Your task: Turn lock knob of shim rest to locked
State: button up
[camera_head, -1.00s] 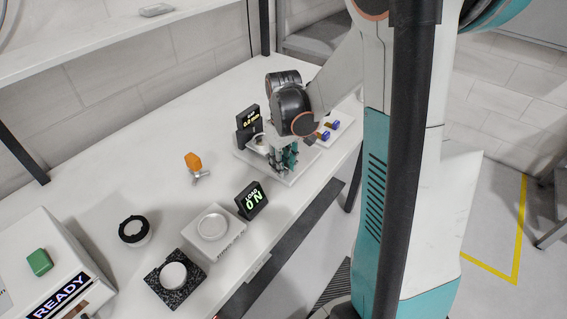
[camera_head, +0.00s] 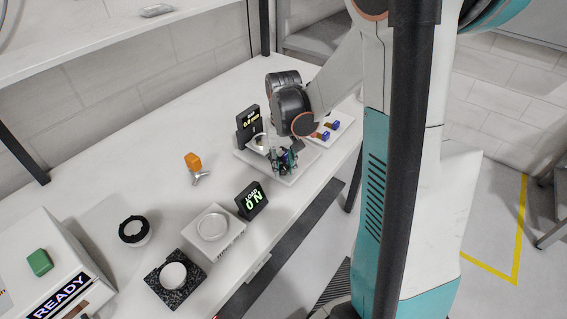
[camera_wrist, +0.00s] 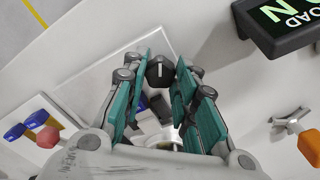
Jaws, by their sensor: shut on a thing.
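The shim rest's white base plate (camera_head: 308,158) lies near the table's front edge, and it also shows in the wrist view (camera_wrist: 98,78). The lock knob (camera_wrist: 159,71) is a small black knob with a short white mark, seen in the wrist view between my fingertips. My gripper (camera_head: 284,164) is over the plate, pointing down, with its teal-padded fingers (camera_wrist: 160,74) shut on the knob's sides. In the head view the gripper hides the knob. Labels for locked or unlocked cannot be made out.
A small display with yellow digits (camera_head: 249,121) stands behind the plate, and a LOAD display (camera_head: 252,200) stands to its left. A tray with blue-tipped pieces (camera_head: 338,128) is at the right. An orange-handled part (camera_head: 193,161) lies left of the plate, with clear table around it.

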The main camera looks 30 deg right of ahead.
aim_at(284, 167)
jog(key=m, duration=0.6)
jog(key=shift+m, duration=0.3)
jog(key=m, duration=0.5)
jog(key=shift+m, duration=0.3)
jog(key=o, duration=1)
jog(key=shift+o, duration=0.2)
notch_tip(284, 167, up, 12)
dwell(0.3)
